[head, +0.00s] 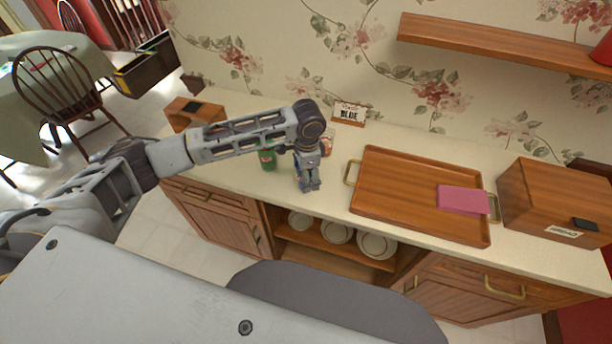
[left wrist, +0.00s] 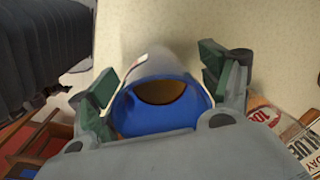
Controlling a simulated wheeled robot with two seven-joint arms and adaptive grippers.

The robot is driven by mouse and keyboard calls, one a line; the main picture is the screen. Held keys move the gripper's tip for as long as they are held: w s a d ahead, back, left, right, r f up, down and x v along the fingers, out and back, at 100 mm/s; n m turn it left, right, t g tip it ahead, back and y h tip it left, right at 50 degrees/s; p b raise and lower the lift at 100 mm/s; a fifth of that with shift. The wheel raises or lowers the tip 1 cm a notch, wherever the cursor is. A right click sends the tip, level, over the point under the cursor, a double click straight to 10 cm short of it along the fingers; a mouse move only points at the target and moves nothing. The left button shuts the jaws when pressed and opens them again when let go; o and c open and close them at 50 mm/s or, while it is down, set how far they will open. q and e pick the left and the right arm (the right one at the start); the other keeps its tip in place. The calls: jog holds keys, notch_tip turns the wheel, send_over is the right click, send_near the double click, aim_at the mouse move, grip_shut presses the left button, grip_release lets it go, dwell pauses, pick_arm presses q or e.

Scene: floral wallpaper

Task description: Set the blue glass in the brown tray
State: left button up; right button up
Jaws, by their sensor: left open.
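The brown tray (head: 372,205) lies on the counter, with a handle at each end and a pink flat item (head: 463,199) on its right part. My left gripper (head: 308,188) points down over the counter, left of the tray. In the left wrist view, my left gripper (left wrist: 158,72) is open, its fingers on either side of the blue glass (left wrist: 165,118). The glass shows a blue rim and a brownish inside; I cannot tell whether a finger touches it. In the head view I cannot make out the glass at the gripper. My right gripper is out of view.
A green can (head: 268,160) stands just left of my left gripper, and another container (head: 327,142) stands behind it. A wooden box (head: 550,205) stands right of the tray. A shelf (head: 500,45) hangs above.

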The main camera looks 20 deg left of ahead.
pick_arm(q)
jog(key=shift+f, duration=0.25)
jog(key=c, duration=1.1)
jog(key=shift+c, duration=0.6)
jog(key=shift+r, duration=0.1)
jog(key=shift+r, duration=0.25)
jog(key=shift+c, duration=1.4)
jog(key=shift+r+b, duration=0.3)
jog(key=shift+r, duration=4.4)
jog(key=shift+c, duration=0.2)
